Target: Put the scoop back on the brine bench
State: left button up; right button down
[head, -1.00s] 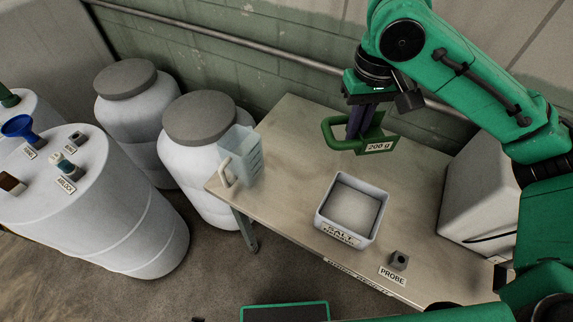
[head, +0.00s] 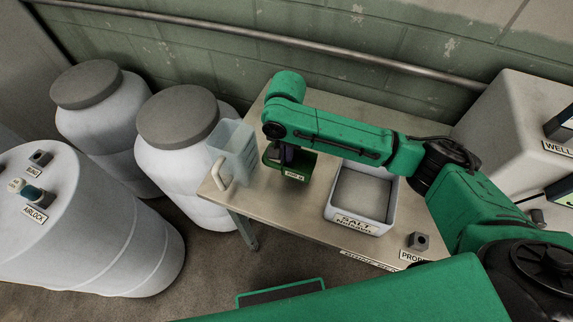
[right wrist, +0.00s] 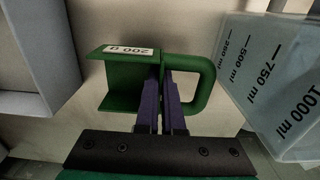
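The green scoop (head: 292,171), labelled 200 g, is upright over the left part of the brine bench (head: 283,213), between a clear jug and the salt box. My right gripper (head: 283,155) points down, shut on the scoop near its handle. In the right wrist view the purple fingers (right wrist: 162,105) pinch the scoop (right wrist: 133,82) where the handle loop (right wrist: 207,85) meets the cup. I cannot tell whether the scoop's base touches the bench top. My right forearm hides part of the bench behind. My left gripper is not in view.
The graduated jug (head: 233,155) stands close left of the scoop, at the bench's left end. The salt box (head: 361,197) is close on the right. A probe holder (head: 418,241) sits at the front right. White barrels (head: 180,140) stand left of the bench.

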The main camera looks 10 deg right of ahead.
notch_tip(320, 180, down, 4)
jog(key=shift+d+r, duration=0.1)
jog(key=shift+r, duration=0.1)
jog(key=c, duration=1)
grip_release()
jog(key=shift+s, duration=0.1)
jog(key=shift+c, duration=0.2)
notch_tip(320, 180, up, 12)
jog(key=shift+r+b, duration=0.1)
jog(key=shift+b, duration=0.2)
